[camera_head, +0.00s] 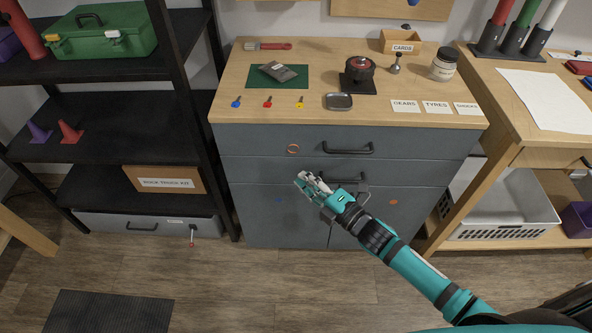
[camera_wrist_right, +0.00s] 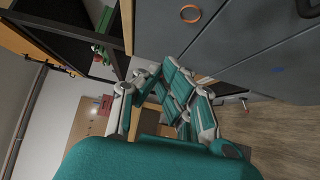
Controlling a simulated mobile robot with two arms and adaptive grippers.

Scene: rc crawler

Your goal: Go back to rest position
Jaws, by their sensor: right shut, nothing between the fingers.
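My right gripper (camera_head: 308,182) is in front of the grey cabinet (camera_head: 255,195) in the head view, beside the handle of its second drawer. It is shut with nothing between its fingers. My right arm reaches in from the lower right. In the right wrist view my right gripper (camera_wrist_right: 172,95) shows close up, with the cabinet front at the upper right. My left gripper is in neither view.
The cabinet top holds a green mat (camera_head: 290,78), a black round device (camera_head: 358,73), a jar (camera_head: 444,64) and several keys. A black shelf (camera_head: 110,112) stands left, a wooden table (camera_head: 505,105) right. A dark floor mat (camera_head: 108,312) lies lower left; floor between is clear.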

